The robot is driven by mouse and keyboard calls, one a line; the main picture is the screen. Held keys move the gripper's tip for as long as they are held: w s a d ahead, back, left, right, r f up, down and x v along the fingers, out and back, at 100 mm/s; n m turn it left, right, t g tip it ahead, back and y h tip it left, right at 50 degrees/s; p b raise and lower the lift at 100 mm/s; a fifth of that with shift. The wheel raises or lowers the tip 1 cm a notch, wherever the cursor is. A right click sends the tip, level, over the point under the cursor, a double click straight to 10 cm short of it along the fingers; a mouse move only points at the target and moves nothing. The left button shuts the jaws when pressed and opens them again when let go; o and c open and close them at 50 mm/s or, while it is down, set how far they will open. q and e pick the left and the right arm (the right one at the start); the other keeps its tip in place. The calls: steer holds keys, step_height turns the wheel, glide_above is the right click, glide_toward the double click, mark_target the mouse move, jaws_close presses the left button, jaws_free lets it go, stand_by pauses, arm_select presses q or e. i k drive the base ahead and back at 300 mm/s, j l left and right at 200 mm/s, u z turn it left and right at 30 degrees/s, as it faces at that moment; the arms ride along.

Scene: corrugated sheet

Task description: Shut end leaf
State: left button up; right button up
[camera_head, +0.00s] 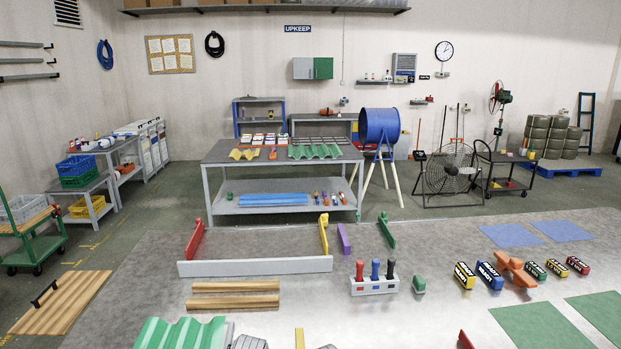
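I cannot tell for sure which part is the end leaf. On the grey work surface, a low frame has a white front bar (255,267), a red side piece (195,238) angled at its left and a yellow upright piece (323,234) at its right. The frame's back side looks open. A purple piece (343,238) and a green piece (386,230) stand apart to its right. A green corrugated sheet (180,334) lies at the near edge, cut off by the picture.
Two wooden bars (235,294) lie before the frame. A side table (284,155) is behind. Bare surface lies between them.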

mark_target(54, 313)
steer(key=u, duration=1.6)
